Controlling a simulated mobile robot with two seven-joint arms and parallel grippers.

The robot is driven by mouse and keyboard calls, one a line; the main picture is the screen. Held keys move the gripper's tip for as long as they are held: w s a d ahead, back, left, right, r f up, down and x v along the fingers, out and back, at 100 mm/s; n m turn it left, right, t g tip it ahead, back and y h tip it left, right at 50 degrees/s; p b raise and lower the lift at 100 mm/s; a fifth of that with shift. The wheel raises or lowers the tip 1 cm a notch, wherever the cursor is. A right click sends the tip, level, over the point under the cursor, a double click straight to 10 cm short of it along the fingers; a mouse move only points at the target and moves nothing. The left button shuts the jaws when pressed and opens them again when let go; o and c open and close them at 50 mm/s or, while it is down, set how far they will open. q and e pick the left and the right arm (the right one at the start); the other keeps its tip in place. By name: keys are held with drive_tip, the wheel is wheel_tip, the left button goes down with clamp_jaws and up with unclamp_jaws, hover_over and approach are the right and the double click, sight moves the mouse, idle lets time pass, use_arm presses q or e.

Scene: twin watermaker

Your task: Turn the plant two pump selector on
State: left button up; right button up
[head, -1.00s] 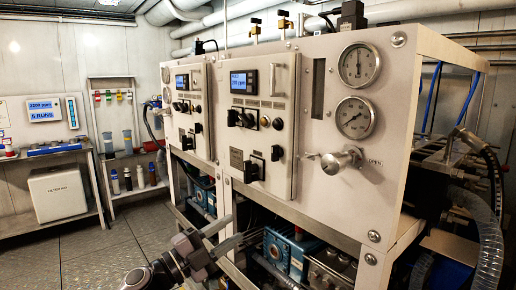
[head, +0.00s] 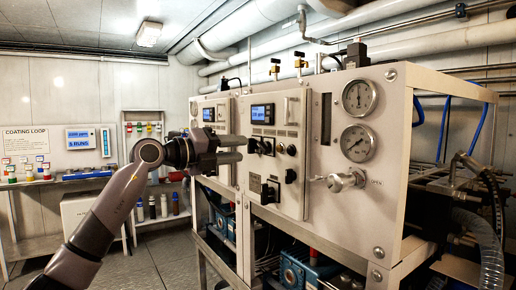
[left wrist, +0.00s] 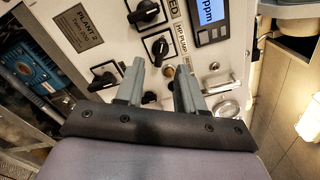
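The plant two panel (head: 275,128) faces me in the head view, and a "PLANT 2" plate (left wrist: 80,28) shows in the left wrist view. Two black selectors stand side by side on it, one (left wrist: 145,12) nearer the top edge of the wrist view and one (left wrist: 158,45) beside an "HP PUMP" label (left wrist: 179,40). This second selector (head: 266,147) also shows in the head view. My left gripper (head: 241,149) is open and empty in front of the panel's left part. Its fingertips (left wrist: 160,67) look just short of the HP pump selector. Contact is not clear. My right gripper is out of view.
Another black selector (left wrist: 103,78) sits lower on the panel. A shelf of bottles (head: 153,208) stands behind my left arm.

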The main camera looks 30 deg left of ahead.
sight(260, 147)
use_arm(q)
drive_tip(key=p+x, duration=0.1)
drive_tip(key=x, duration=0.4)
drive_tip(key=shift+w+d, duration=0.2)
drive_tip(key=shift+w, duration=0.1)
clamp_jaws()
